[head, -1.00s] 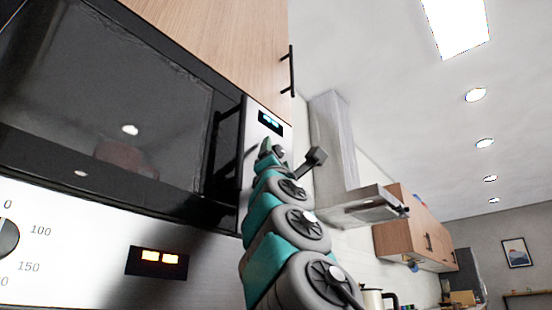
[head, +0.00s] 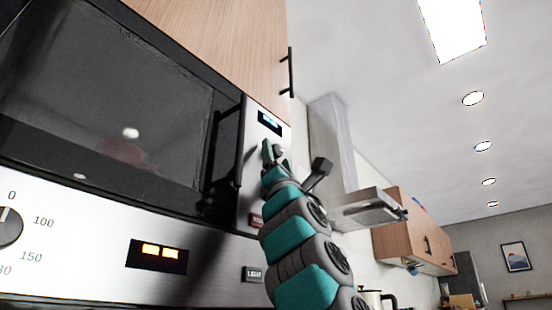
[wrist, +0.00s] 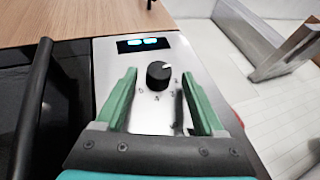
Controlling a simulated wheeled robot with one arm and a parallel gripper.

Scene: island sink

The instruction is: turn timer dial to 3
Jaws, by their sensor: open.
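The timer dial (wrist: 158,76) is a small round black knob with a white pointer mark, on a silver control panel (wrist: 153,118) below a lit blue display (wrist: 143,43). Its mark points to the upper right in the wrist view. Small markings sit around its lower side, too small to read surely. My gripper (wrist: 160,74) is open, with one green finger on each side of the dial and gaps visible between. In the head view my gripper (head: 272,152) is at the narrow panel right of the dark oven door, and mostly covers the dial.
A black vertical handle (head: 224,150) stands just left of the panel. A lower silver panel carries a larger dial (head: 8,228), an orange display (head: 158,256) and a LIGHT button (head: 252,274). A range hood (head: 365,210) is at the right.

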